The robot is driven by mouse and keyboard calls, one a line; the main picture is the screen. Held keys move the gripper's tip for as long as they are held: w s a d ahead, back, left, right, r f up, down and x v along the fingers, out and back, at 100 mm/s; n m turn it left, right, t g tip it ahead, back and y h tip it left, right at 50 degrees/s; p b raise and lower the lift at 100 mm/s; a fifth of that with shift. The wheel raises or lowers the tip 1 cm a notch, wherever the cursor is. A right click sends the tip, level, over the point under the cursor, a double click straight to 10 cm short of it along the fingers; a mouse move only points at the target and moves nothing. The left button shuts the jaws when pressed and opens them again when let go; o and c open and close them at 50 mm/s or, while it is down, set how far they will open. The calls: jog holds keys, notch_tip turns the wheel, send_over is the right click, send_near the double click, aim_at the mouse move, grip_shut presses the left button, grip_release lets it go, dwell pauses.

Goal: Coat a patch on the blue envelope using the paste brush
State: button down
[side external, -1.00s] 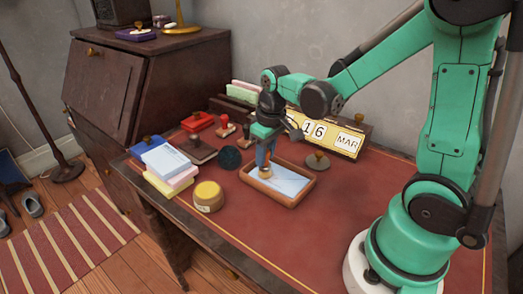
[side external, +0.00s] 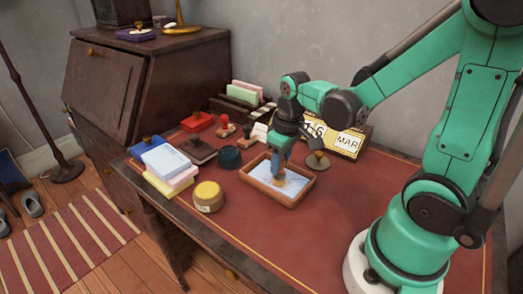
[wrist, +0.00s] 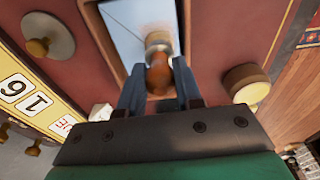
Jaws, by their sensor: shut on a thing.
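The blue envelope (side external: 292,187) is pale blue and lies flat in a brown wooden tray (side external: 270,203). It also shows in the wrist view (wrist: 128,17). My gripper (side external: 281,160) is above the tray, shut on the paste brush (side external: 279,170), which has an orange-brown handle. In the wrist view the brush handle (wrist: 159,76) is between my two fingers, with its pale head (wrist: 158,41) over the envelope. The head looks at or very near the envelope's surface; I cannot tell whether they touch.
A round jar with a yellow lid (side external: 208,193) stands left of the tray. A dark round pot (side external: 230,157) is behind it. A grey-brown knobbed disc (side external: 317,163) and the date block (side external: 345,142) stand close behind the tray. The desk's front right is clear.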

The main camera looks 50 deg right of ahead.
jog(key=shift+w, duration=2.4)
jog(key=shift+w+r, duration=0.1)
jog(key=shift+r, duration=0.1)
notch_tip(320, 180, up, 8)
jog(key=shift+f, duration=0.2)
jog(key=shift+f, duration=0.15)
